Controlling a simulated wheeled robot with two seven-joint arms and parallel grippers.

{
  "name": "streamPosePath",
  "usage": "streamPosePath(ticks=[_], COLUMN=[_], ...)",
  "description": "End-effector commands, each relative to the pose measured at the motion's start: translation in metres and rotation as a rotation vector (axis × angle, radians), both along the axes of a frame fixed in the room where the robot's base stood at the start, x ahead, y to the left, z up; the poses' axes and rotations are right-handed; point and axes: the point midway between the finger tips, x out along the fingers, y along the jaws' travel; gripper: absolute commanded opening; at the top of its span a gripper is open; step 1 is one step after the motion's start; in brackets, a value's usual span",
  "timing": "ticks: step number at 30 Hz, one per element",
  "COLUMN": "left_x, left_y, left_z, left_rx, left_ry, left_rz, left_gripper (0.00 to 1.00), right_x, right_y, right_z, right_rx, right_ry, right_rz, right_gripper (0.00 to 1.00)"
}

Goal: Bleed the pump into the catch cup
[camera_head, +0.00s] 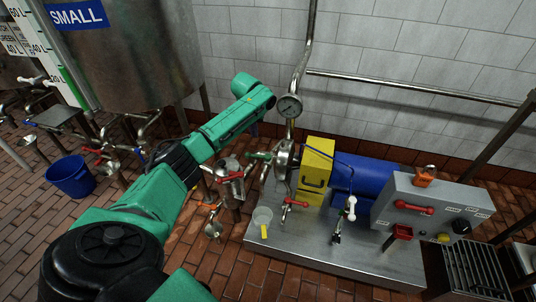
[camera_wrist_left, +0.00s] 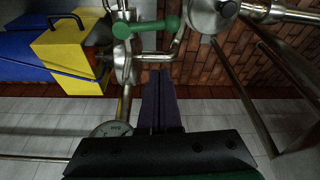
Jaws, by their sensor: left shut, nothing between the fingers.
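The pump (camera_head: 283,160) stands on a metal skid, joined to a yellow guard (camera_head: 318,158) and a blue motor (camera_head: 365,178). A small red-handled valve (camera_head: 296,203) is beside the pump, to the right of the cup. A green valve handle (camera_head: 259,156) is on the pipe left of the pump; it also shows in the left wrist view (camera_wrist_left: 147,27). My left gripper (camera_wrist_left: 160,73) is shut and empty, its dark fingers appearing apart from that handle.
A pressure gauge (camera_head: 289,106) is on the vertical pipe above the pump. A grey control box (camera_head: 430,210) stands at the skid's right. A large steel tank (camera_head: 125,55) and a blue bucket (camera_head: 70,177) are at left. The skid's front is mostly bare.

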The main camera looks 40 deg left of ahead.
Motion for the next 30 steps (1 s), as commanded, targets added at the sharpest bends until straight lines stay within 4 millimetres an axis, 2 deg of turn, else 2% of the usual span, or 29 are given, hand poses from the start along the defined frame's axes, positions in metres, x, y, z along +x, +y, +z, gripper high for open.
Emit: streamPosePath(ticks=[4, 9, 18, 25, 30], left_x=[0.008, 0.017, 0.025, 0.006, -0.007], left_y=[0.003, 0.008, 0.012, 0.004, -0.002], left_z=[-0.032, -0.062, -0.088, -0.077, -0.076], left_rx=[0.0, 0.0, 0.002, 0.005, 0.005], left_ry=[0.0, -0.002, -0.003, -0.002, -0.002], left_rz=[0.001, 0.0, -0.002, -0.005, -0.003], left_gripper=[0.0, 0.0, 0.0, 0.0, 0.0], right_x=[0.013, 0.028, 0.034, 0.03, 0.029], right_y=[0.006, 0.015, 0.024, 0.019, 0.017], right_z=[0.014, 0.046, 0.101, 0.072, 0.06], right_rx=[0.009, 0.025, 0.047, 0.032, 0.028], right_ry=[-0.009, -0.017, -0.027, -0.013, -0.013], right_rz=[0.002, 0.011, 0.026, 0.017, 0.013], right_gripper=[0.5, 0.5, 0.5, 0.5, 0.5])
